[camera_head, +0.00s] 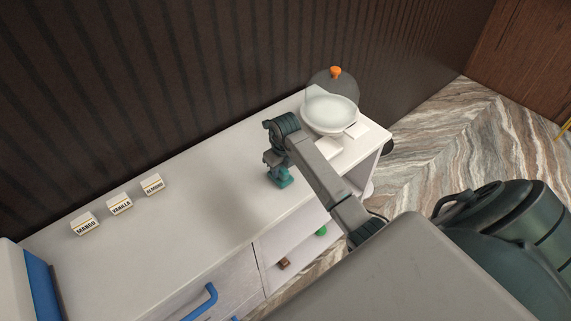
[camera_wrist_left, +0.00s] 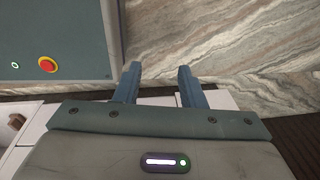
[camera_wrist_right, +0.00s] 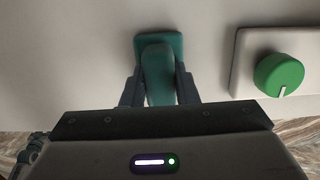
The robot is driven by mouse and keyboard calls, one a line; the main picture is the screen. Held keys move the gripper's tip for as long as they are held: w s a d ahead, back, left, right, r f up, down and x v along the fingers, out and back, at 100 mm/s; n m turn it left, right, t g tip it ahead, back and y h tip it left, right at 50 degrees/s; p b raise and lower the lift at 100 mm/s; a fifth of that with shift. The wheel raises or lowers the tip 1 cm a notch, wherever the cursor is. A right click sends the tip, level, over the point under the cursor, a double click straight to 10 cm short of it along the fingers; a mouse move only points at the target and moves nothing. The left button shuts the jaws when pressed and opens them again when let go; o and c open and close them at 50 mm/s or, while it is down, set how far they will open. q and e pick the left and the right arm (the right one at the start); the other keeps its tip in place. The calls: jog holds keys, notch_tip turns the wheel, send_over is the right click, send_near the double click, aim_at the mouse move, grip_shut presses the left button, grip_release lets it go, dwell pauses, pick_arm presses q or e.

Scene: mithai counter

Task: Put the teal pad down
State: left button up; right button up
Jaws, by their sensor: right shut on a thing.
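The teal pad (camera_head: 284,183) is at the counter top, below my right gripper (camera_head: 274,160). In the right wrist view the pad (camera_wrist_right: 173,43) shows as a flat teal base with a rounded upright grip (camera_wrist_right: 157,75). My right gripper (camera_wrist_right: 158,92) is shut on that grip, one finger on each side. The base is at or very near the white surface; I cannot tell whether it touches. My left gripper (camera_wrist_left: 160,84) is open and empty, away from the counter top, with floor behind its fingers.
Mango (camera_head: 86,224), vanilla (camera_head: 119,204) and almond (camera_head: 152,185) label blocks stand at the left. A glass dome (camera_head: 331,88) covers a white dish at the back right. A green knob (camera_wrist_right: 279,75) on a white plate is right of the pad. The middle counter (camera_head: 210,200) is clear.

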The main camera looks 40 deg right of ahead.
aim_at(281, 171)
jog(key=shift+s+a, duration=0.1)
jog(key=shift+a, duration=0.35)
jog(key=shift+a+b, duration=0.2)
jog(key=shift+b, duration=0.1)
jog(key=o, duration=0.8)
jog(key=shift+d, duration=0.1)
jog(key=shift+o, duration=0.4)
jog(key=shift+d+f, duration=0.15)
jog(key=shift+d, duration=0.05)
jog(key=shift+a, duration=0.1)
jog(key=shift+r+p, duration=0.3)
jog(key=shift+r+b, duration=0.25)
jog(key=shift+b, duration=0.1)
jog(key=r+b, duration=0.1)
jog(key=r, duration=0.2)
jog(key=r+b, duration=0.1)
jog(key=r, duration=0.1)
jog(key=shift+s+r+b, duration=0.25)
jog(key=shift+s+b, duration=0.1)
jog(key=r, duration=0.4)
jog(key=shift+s, duration=0.2)
pick_arm(q)
jog(key=shift+w+a+f+p, duration=0.2)
jog(key=shift+a+f+p, duration=0.2)
jog(key=shift+p, duration=1.05)
pick_arm(e)
jog(key=shift+s+r, duration=0.25)
jog(key=shift+r, duration=0.75)
